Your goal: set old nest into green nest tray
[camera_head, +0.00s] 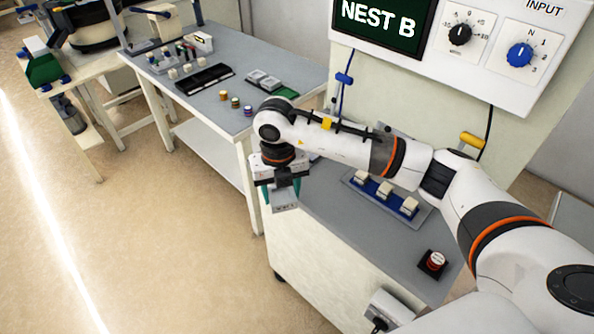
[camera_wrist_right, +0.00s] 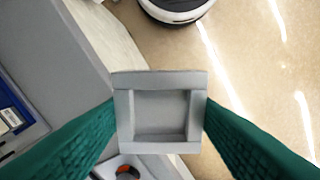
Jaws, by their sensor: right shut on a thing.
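My right gripper (camera_head: 281,185) is off the front left edge of the near grey bench, over the floor. It is shut on a grey square nest (camera_head: 285,204). In the right wrist view the nest (camera_wrist_right: 160,137) has a shallow square recess and sits between the two green fingers of the gripper (camera_wrist_right: 160,108). The recess looks empty. A green tray (camera_head: 287,92) lies on the far bench near its right edge, with grey nest-like pieces (camera_head: 263,79) beside or on it. I cannot tell which. My left gripper is not in view.
The near bench (camera_head: 335,216) carries a blue fixture (camera_head: 385,192) with pale blocks and a red button (camera_head: 435,261). The far bench (camera_head: 240,50) holds a black tray (camera_head: 205,79) and several small coloured cylinders (camera_head: 235,102). A panel reading NEST B (camera_head: 380,18) hangs behind.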

